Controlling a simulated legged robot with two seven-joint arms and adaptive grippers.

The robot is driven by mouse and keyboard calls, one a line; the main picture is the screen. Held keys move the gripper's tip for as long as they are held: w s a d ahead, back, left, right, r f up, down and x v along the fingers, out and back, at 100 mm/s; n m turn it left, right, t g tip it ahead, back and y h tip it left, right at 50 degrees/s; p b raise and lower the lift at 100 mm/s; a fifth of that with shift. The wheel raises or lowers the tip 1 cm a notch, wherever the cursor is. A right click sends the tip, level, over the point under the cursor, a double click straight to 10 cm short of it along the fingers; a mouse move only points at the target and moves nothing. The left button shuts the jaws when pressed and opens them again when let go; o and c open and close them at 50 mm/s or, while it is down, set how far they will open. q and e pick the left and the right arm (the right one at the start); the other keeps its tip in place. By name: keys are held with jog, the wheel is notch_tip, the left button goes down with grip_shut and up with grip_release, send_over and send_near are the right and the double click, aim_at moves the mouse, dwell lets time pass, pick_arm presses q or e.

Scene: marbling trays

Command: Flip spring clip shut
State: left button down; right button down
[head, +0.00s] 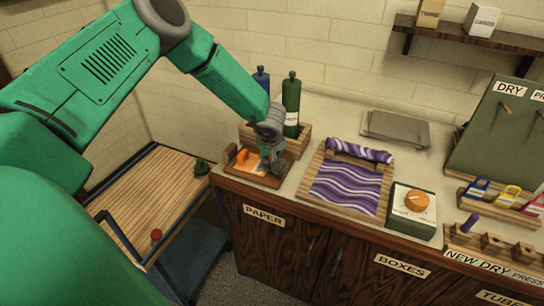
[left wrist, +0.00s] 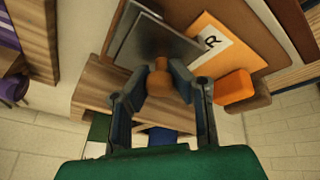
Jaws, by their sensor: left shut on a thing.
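My left gripper (head: 269,150) reaches down over a brown board (head: 233,170) at the left end of the counter. In the left wrist view the gripper (left wrist: 160,82) is shut on a round wooden knob (left wrist: 160,64) beside a grey metal plate (left wrist: 150,40). The plate and knob look like the spring clip. The plate (head: 280,166) stands over part of an orange sheet (head: 266,158), and whether it touches the sheet is unclear. The sheet carries a white label with an R (left wrist: 211,40). An orange block (left wrist: 232,87) sits beside the sheet. My right gripper is not in view.
A wooden holder (head: 297,147) with blue (head: 262,78) and green bottles (head: 291,105) stands just behind. A cart (head: 162,178) stands left.

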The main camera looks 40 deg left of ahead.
pick_arm(q)
jog(key=c, duration=1.6)
grip_release()
jog(key=shift+s+d+r, duration=0.1)
jog(key=shift+r, duration=0.15)
jog(key=v, duration=1.1)
jog(key=shift+r, duration=0.15)
